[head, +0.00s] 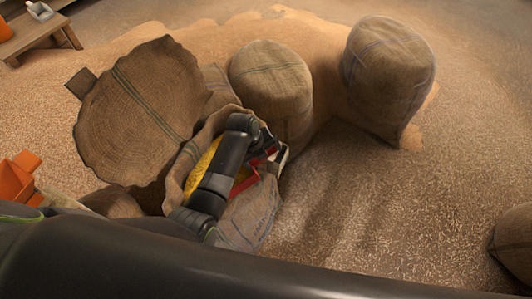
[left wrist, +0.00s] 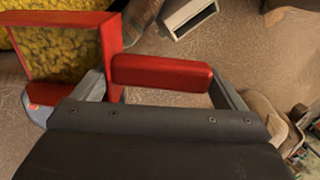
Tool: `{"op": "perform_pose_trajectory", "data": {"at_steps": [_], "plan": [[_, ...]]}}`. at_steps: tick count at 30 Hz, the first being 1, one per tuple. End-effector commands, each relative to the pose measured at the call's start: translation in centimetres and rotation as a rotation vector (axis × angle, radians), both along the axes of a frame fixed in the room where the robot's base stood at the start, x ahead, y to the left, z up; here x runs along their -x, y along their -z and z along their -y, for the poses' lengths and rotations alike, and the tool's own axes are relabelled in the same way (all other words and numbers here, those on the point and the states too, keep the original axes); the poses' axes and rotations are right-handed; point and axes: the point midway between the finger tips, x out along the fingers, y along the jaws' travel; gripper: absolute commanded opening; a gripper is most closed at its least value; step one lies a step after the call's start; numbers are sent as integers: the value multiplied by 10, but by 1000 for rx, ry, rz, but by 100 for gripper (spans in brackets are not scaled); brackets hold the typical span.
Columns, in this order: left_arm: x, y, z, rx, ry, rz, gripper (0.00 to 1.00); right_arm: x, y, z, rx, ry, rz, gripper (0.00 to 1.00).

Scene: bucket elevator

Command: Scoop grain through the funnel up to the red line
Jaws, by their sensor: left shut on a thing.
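My left gripper (left wrist: 160,85) is shut on the red handle (left wrist: 160,73) of a scoop. The scoop's red box-shaped body (left wrist: 113,50) is at upper left in the left wrist view and shows yellow grain (left wrist: 62,48) behind its rim. In the head view my left gripper (head: 272,158) is at the mouth of an open burlap sack (head: 245,215), with red scoop parts (head: 243,184) beside it and yellow grain (head: 201,168) behind my dark wrist. My arm hides much of the sack mouth. No funnel or red line can be made out. My right gripper is not in view.
An orange object (head: 20,180) is at the left edge. A wooden table (head: 40,38) stands far left. Grain-strewn floor (head: 380,205) at right is free.

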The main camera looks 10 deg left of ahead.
Motion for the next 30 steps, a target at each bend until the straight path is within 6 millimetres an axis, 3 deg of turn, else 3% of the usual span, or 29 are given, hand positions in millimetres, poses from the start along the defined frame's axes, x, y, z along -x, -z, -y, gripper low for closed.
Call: {"op": "perform_pose_trajectory", "data": {"at_steps": [13, 30], "plan": [[15, -25, -19, 128, 0, 108, 61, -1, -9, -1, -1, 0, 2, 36], [37, -49, -45, 311, 0, 258, 61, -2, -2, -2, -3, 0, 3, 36]]}}
